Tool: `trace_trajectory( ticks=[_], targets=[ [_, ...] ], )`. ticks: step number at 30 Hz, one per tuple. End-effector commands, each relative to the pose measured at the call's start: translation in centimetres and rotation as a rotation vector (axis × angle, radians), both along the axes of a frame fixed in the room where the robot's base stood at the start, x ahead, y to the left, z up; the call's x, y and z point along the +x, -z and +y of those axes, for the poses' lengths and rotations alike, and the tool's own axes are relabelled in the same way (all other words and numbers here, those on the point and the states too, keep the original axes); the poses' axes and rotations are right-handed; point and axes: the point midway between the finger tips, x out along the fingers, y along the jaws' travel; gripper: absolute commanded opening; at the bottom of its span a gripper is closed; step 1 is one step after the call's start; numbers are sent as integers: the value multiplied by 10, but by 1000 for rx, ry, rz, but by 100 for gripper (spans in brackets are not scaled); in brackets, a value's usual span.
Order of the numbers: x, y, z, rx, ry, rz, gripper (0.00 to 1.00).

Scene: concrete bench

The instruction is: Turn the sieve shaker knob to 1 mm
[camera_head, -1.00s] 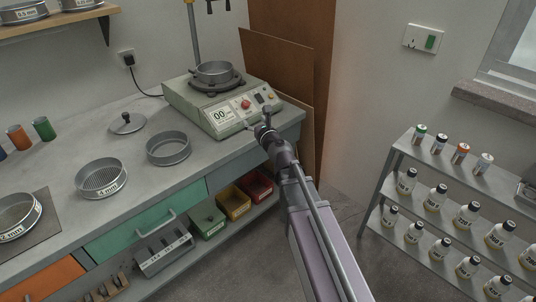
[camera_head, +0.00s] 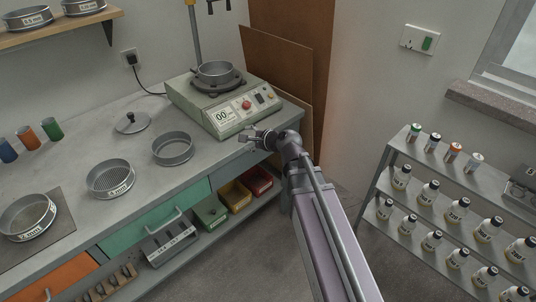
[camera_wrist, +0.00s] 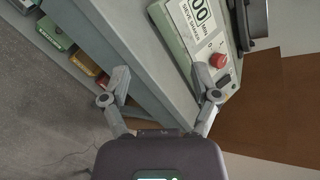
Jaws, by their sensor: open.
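The sieve shaker (camera_head: 190,97) is a pale green-grey box at the back right of the bench, with a metal pan on top. Its sloped front panel has a 00 display, a red button (camera_head: 246,104), a dark switch and a small round control at the right end. The knob's setting is too small to read. In the wrist view the shaker (camera_wrist: 190,45) lies at the upper right, with its red button (camera_wrist: 218,60) beside the right finger. My gripper (camera_head: 250,136) is open and empty, in front of the shaker near the bench edge; it also shows in the wrist view (camera_wrist: 161,84).
Sieves (camera_head: 173,148) and a lid (camera_head: 131,123) stand on the bench left of the shaker. Coloured bins (camera_head: 210,212) sit on the shelf below. A bottle rack (camera_head: 440,190) stands at the right. The floor between is clear.

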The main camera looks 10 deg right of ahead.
Motion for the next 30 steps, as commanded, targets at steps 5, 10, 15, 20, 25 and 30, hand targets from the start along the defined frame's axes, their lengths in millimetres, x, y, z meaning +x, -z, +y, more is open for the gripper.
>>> trace_trajectory(
  ticks=[5,10,15,20,25,30],
  targets=[
    [-18,0,-5,-179,-116,-8,79],
    [-36,5,-12,-345,-234,-11,79],
    [-54,9,-23,-500,-356,-3,79],
    [-71,11,-35,-633,-470,9,79],
    [-84,14,-45,-729,-561,24,79],
    [-91,15,-50,-778,-611,33,79]
  ],
)
